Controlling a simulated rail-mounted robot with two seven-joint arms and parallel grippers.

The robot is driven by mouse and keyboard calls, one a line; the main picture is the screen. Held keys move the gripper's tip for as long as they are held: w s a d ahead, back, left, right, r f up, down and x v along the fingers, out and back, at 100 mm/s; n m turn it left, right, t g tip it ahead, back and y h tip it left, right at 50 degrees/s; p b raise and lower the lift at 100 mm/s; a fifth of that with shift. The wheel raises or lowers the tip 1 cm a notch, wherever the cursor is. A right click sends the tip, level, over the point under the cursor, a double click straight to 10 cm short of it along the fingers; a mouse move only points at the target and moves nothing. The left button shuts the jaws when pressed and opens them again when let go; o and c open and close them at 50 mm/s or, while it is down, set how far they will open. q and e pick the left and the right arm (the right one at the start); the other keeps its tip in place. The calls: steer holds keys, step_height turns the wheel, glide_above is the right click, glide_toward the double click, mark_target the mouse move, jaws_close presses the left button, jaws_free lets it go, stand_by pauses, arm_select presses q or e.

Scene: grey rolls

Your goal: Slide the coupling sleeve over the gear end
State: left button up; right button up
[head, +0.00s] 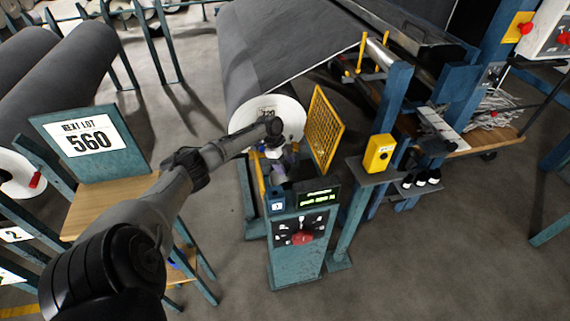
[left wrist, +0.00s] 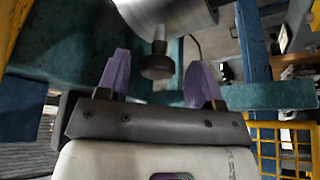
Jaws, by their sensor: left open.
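The coupling sleeve (left wrist: 172,12) shows at the top of the left wrist view as a bright metal cylinder. A short stem with a dark round knob (left wrist: 157,66) hangs below it. My left gripper (left wrist: 160,72) is open, with its purple fingers on either side of the knob; I see gaps on both sides. In the head view, my left gripper (head: 280,158) is at the white end disc (head: 252,113) of the grey roll, behind the control post. My forearm and wrist cover much of that spot. I cannot make out the gear end in either view. My right gripper is not in view.
A yellow mesh guard (head: 325,130) stands close to the right of my left gripper. A teal control post (head: 298,250) with a red knob stands in front. A yellow box (head: 379,153) sits on a stand to the right. The floor at the lower right is clear.

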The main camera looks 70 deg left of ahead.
arm_select(q)
steer(key=shift+r, duration=0.15)
steer(key=p+v, duration=0.3)
steer(key=v, duration=1)
steer(key=shift+a+r+p, duration=0.2)
steer(key=shift+r+p, duration=0.05)
steer(key=shift+p, duration=0.15)
steer(key=shift+s, duration=0.1)
steer(key=shift+r, duration=0.1)
